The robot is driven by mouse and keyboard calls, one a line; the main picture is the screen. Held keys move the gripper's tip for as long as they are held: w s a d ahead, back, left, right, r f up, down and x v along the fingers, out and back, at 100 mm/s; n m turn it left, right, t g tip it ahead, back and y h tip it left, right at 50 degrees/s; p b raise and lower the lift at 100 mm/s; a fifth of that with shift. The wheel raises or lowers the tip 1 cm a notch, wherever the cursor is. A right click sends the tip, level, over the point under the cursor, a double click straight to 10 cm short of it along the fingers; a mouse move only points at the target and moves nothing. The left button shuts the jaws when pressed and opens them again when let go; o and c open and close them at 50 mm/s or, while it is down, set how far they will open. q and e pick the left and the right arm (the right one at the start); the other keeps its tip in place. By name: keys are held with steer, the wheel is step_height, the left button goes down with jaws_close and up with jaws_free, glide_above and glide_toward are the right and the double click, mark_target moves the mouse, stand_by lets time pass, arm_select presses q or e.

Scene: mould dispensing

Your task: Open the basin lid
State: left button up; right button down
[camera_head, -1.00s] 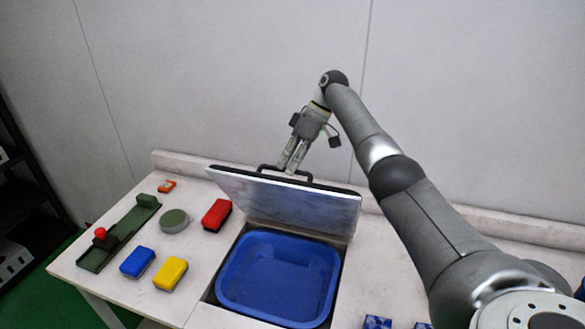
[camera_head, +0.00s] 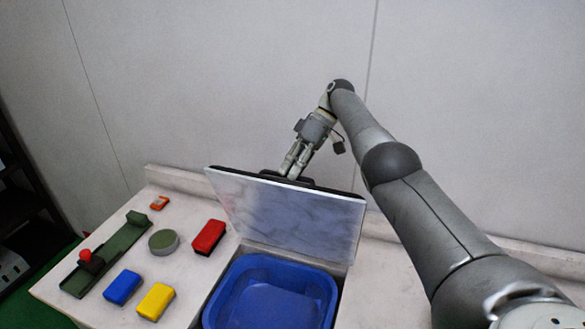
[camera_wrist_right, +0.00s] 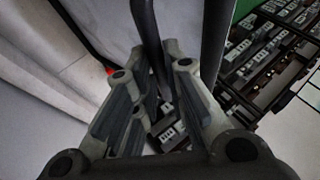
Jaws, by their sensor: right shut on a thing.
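The basin lid (camera_head: 290,215) is a pale, marbled panel with a dark edge. It stands raised, close to upright, along the back of the blue basin (camera_head: 270,295), whose inside is open to view. My right gripper (camera_head: 290,174) is behind the lid's top edge, shut on the lid's dark handle (camera_head: 272,173). In the right wrist view the dark handle bar (camera_wrist_right: 150,45) runs between the gripper's fingers (camera_wrist_right: 155,105). The lid hides part of the grip in the head view. My left gripper is not in view.
Left of the basin on the white table lie a red block (camera_head: 208,237), a blue block (camera_head: 122,287), a yellow block (camera_head: 155,301), a round grey-green tin (camera_head: 163,242) and a long green tool (camera_head: 105,255). A wall (camera_head: 220,80) rises behind the table.

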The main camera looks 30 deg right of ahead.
steer(key=shift+s+d+f, duration=0.1)
steer(key=shift+f, duration=0.35)
steer(key=shift+s+d+f, duration=0.1)
steer(key=shift+f, duration=0.3)
steer(key=c, duration=1.7)
jaws_free()
steer(key=shift+w+f, duration=0.1)
steer(key=shift+o, duration=1.1)
steer(key=shift+w+d+f, duration=0.15)
steer(key=shift+w+d, duration=0.05)
steer(key=shift+w, duration=0.05)
step_height(320, 180, up, 10)
steer(key=shift+w, duration=0.2)
steer(key=shift+r, duration=0.2)
